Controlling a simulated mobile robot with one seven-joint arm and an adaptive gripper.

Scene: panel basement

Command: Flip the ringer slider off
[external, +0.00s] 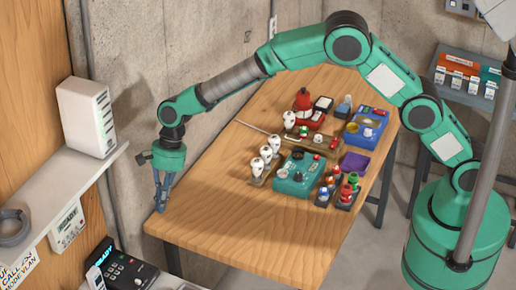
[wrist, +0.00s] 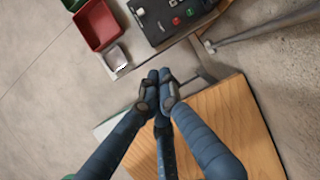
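My gripper (external: 161,207) points down near the table's left corner, with its fingertips together and nothing visible between them. In the wrist view its blue fingers (wrist: 160,76) also meet at the tips. A dark desk device with a lit display and keys (external: 132,272) sits at the lower left of the external view, below and left of my gripper and apart from it. A dark panel with red and green buttons (wrist: 168,22) shows at the top of the wrist view, beyond the fingertips. I cannot make out the ringer slider in either view.
The wooden table (external: 215,215) holds a teal box (external: 297,177), a blue tray (external: 366,128) and several small white and red items. Its left end is clear. A wall shelf (external: 65,195) with a white box (external: 87,117) stands left. A red bin (wrist: 98,24) shows in the wrist view.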

